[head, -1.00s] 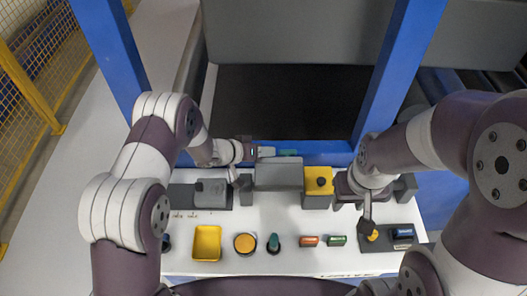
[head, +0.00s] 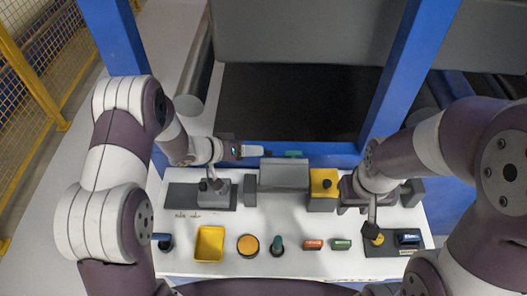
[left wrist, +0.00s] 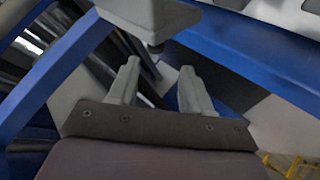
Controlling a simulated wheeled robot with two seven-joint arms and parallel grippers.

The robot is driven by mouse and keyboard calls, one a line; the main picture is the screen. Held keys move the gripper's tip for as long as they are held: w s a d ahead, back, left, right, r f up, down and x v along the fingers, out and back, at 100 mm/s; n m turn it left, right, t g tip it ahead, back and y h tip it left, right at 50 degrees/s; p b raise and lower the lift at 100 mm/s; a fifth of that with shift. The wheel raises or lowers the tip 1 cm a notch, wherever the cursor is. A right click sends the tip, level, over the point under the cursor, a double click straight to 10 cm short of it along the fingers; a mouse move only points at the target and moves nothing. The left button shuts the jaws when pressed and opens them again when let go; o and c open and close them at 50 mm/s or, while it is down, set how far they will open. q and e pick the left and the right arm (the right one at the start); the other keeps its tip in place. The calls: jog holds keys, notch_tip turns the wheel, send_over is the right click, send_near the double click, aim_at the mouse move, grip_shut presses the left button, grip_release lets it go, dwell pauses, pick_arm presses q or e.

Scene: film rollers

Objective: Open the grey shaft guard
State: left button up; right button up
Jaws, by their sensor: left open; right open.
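The grey shaft guard (head: 284,175) is a grey box-like cover at the middle back of the white table, in the head view. It looks lowered, but its hinge side is not clear. My left gripper (head: 264,151) is behind its back left edge, pointing right, with a visible gap to it. In the left wrist view its two pale fingers (left wrist: 158,85) are apart with nothing between them. My right gripper (head: 342,193) is right of the guard, beside the yellow block (head: 323,181); its fingertips are hard to make out.
A yellow tray (head: 199,243), an orange round part (head: 248,246), a teal-topped part (head: 277,245) and small red (head: 313,244) and green (head: 342,244) pieces line the front. A grey block (head: 208,193) is at left. Blue posts (head: 407,62) flank the dark opening.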

pick_arm(q)
jog(key=shift+v, duration=2.3)
